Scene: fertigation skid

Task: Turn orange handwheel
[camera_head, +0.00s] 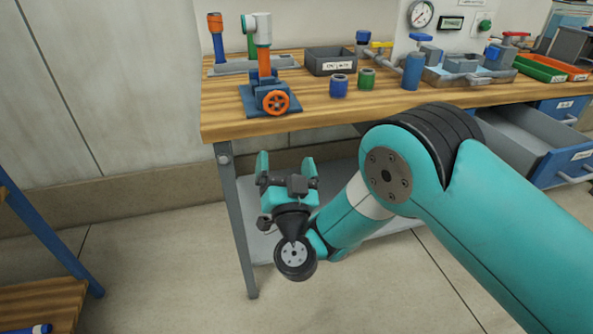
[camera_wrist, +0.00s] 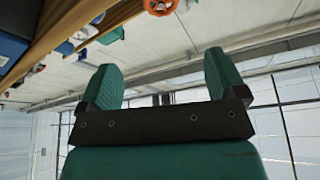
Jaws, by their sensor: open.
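The orange handwheel (camera_head: 275,102) faces the front on a blue valve body (camera_head: 258,88) near the left front corner of the wooden workbench. My gripper (camera_head: 285,165) is open and empty. It is in front of and below the bench edge, lower in the picture than the handwheel and apart from it. In the wrist view, the two teal fingers of my gripper (camera_wrist: 163,85) stand wide apart with nothing between them. The orange handwheel (camera_wrist: 160,5) is cut off at the top edge of that view, beyond the fingers.
The workbench (camera_head: 225,115) has its front edge above my gripper and a metal leg (camera_head: 238,220) to the left. Blue (camera_head: 339,86) and green (camera_head: 366,78) cylinders and a grey bin (camera_head: 328,62) stand right of the valve. An open drawer (camera_head: 535,140) juts out at the right.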

